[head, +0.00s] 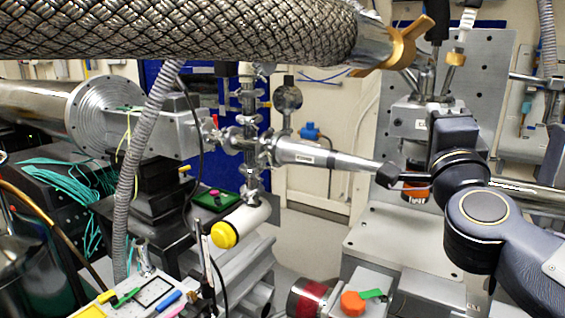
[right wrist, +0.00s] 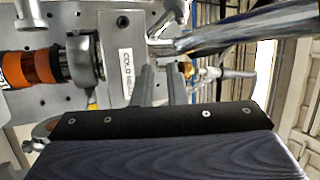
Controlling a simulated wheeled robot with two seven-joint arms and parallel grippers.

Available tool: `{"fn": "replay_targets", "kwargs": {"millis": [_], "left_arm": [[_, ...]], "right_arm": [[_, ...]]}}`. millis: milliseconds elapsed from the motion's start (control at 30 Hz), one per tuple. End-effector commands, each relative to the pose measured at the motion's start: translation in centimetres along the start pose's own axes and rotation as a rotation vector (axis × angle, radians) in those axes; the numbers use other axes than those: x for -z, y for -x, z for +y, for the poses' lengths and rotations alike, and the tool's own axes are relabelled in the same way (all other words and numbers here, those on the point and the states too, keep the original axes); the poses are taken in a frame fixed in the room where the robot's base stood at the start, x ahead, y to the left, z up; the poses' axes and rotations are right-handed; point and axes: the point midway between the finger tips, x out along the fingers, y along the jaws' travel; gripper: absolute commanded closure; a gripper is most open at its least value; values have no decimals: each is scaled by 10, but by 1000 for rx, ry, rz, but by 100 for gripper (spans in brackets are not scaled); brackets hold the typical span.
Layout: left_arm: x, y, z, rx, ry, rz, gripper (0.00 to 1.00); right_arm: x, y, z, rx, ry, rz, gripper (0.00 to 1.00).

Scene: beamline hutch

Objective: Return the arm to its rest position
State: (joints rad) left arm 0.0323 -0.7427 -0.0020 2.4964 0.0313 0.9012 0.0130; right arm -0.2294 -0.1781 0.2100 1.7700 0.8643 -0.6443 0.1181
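My right arm comes in from the lower right of the head view, with its dark wrist (head: 455,138) raised in front of the metal box with a partly hidden label (head: 408,122). In the right wrist view my right gripper (right wrist: 162,84) shows two grey fingers apart, with no object visible between them. The fingers point toward the labelled box (right wrist: 124,62) and metal pipework beyond it. I cannot tell whether they touch anything. In the head view the fingertips are hidden or too dark to make out. My left arm and gripper are not in view.
A braided hose (head: 180,28) crosses the top. A tapered metal tube (head: 330,158) reaches close to my right arm. An orange-banded cylinder (head: 415,192) sits behind the arm; its band shows in the wrist view (right wrist: 38,67). A perforated plate (head: 490,75) stands behind. An orange knob (head: 352,303) is below.

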Motion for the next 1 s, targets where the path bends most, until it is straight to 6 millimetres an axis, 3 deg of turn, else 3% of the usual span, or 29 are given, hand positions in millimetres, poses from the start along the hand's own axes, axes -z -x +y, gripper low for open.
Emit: {"fn": "replay_targets", "kwargs": {"millis": [67, 167, 267, 400, 500, 600, 700, 800, 1000], "left_arm": [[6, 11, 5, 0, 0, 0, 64], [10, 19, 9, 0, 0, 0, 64], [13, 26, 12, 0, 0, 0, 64], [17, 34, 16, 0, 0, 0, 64], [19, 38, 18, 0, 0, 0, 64], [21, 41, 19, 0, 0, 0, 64], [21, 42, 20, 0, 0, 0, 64], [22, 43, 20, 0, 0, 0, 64], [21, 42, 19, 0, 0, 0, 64]], "right_arm": [[-13, 23, 13, -18, 163, -183, 87], [-34, 65, 54, -93, 360, -428, 87], [-46, 121, 107, -213, 525, -665, 87], [-47, 205, 173, -403, 679, -946, 87], [-40, 260, 208, -532, 744, -1106, 87], [-33, 304, 230, -635, 780, -1227, 87], [-28, 333, 243, -703, 798, -1304, 87], [-25, 347, 249, -736, 804, -1340, 87], [-25, 349, 250, -741, 805, -1347, 87]]}}
